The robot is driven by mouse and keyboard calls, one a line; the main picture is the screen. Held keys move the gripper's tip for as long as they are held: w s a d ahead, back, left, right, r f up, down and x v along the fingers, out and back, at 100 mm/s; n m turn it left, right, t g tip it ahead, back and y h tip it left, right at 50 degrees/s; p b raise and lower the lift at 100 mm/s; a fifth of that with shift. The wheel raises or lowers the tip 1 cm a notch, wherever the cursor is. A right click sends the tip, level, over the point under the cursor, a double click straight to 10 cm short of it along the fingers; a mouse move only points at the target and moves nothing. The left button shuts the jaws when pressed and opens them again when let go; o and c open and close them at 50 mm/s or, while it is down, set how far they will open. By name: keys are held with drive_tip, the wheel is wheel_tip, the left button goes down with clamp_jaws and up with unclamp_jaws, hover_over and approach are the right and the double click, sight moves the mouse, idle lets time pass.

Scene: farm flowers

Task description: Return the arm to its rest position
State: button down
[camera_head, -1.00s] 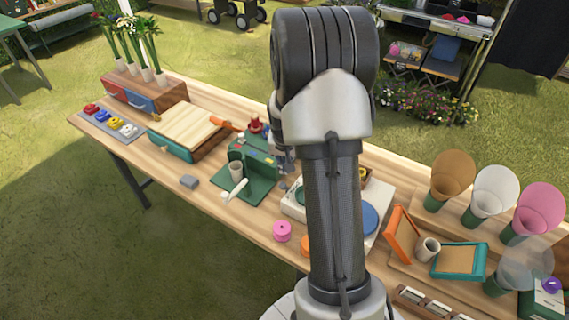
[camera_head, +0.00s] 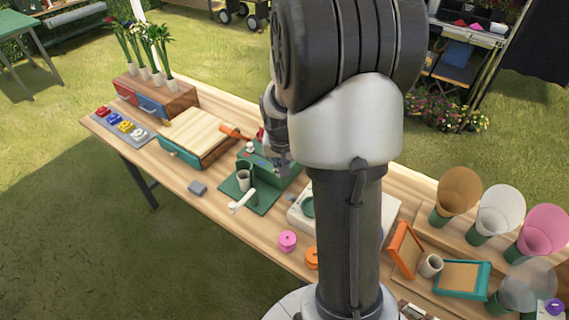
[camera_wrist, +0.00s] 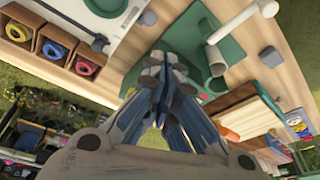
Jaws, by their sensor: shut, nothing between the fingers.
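My gripper (camera_wrist: 162,66) is shut and empty in the wrist view, with its fingertips together above the workbench. In the head view my arm is folded upright in front of the camera and hides the middle of the bench. The wrist end of my gripper (camera_head: 277,158) shows just left of the arm, near the green stand (camera_head: 262,185). A grey cup (camera_head: 243,180) and a white lever-like piece (camera_head: 241,202) are at the stand; the same cup shows in the wrist view (camera_wrist: 215,59).
Wooden compartments with coloured rings (camera_wrist: 56,50) show in the wrist view. Grass surrounds the bench.

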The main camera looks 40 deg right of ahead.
drive_tip(key=shift+d, duration=0.1)
idle(0.4)
drive_tip(key=s+a+r+n+t+y, duration=0.1)
drive_tip(key=s+a+r+n, duration=0.3)
drive_tip(key=a+r, duration=0.45)
drive_tip(key=s+a+r+n+t, duration=0.1)
drive_tip(key=s+a+r+n, duration=0.1)
drive_tip(key=s+a+r, duration=0.6)
drive_tip(key=s+a+n+y, duration=0.1)
drive_tip(key=s+a+n, duration=0.2)
drive_tip(key=s+a, duration=0.3)
drive_tip(key=shift+s+r, duration=0.2)
drive_tip(key=shift+s, duration=0.5)
drive_tip(key=shift+a, duration=0.1)
